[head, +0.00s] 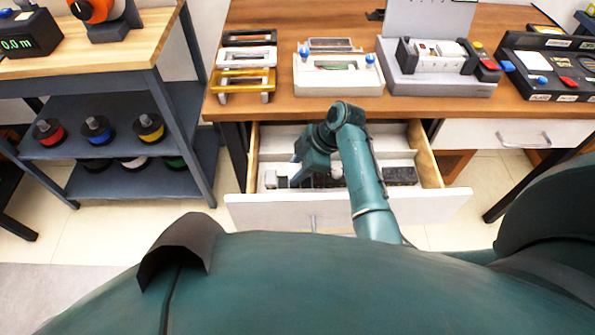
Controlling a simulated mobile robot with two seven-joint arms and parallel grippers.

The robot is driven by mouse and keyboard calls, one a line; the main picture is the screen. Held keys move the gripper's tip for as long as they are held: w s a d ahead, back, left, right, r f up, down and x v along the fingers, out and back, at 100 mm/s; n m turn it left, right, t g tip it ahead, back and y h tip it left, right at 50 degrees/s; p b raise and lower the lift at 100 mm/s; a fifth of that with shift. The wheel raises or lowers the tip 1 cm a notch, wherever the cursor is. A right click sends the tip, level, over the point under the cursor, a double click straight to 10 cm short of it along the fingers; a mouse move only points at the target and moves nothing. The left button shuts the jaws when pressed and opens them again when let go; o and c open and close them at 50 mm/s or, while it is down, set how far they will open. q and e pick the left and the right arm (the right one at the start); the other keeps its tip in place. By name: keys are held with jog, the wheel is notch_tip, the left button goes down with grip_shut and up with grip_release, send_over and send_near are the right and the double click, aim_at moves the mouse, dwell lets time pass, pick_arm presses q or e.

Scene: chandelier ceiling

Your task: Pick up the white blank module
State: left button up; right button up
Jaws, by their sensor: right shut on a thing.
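My right gripper (313,172) points down into the open drawer (350,208), among a row of small modules. It is shut on a module there, but my wrist and arm hide most of the jaws and of what they hold. I cannot make out for sure whether it is the white blank module. Pale grey and white modules (283,175) lie just left of the gripper. Dark modules (400,175) lie to the right of my forearm. My left gripper is not in view.
The wooden bench top (260,103) lies just behind the drawer. It carries metal frames (243,80), a white frame fixture (338,87), a grey fixture with a socket strip (440,83) and a black panel (550,70). A shelf cart (110,178) with coloured spools stands at the left.

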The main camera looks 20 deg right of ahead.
notch_tip(320, 180, up, 16)
jog(key=p, duration=0.1)
jog(key=shift+f+p, duration=0.25)
jog(key=shift+p, duration=0.1)
jog(key=shift+w, duration=0.1)
dwell(0.3)
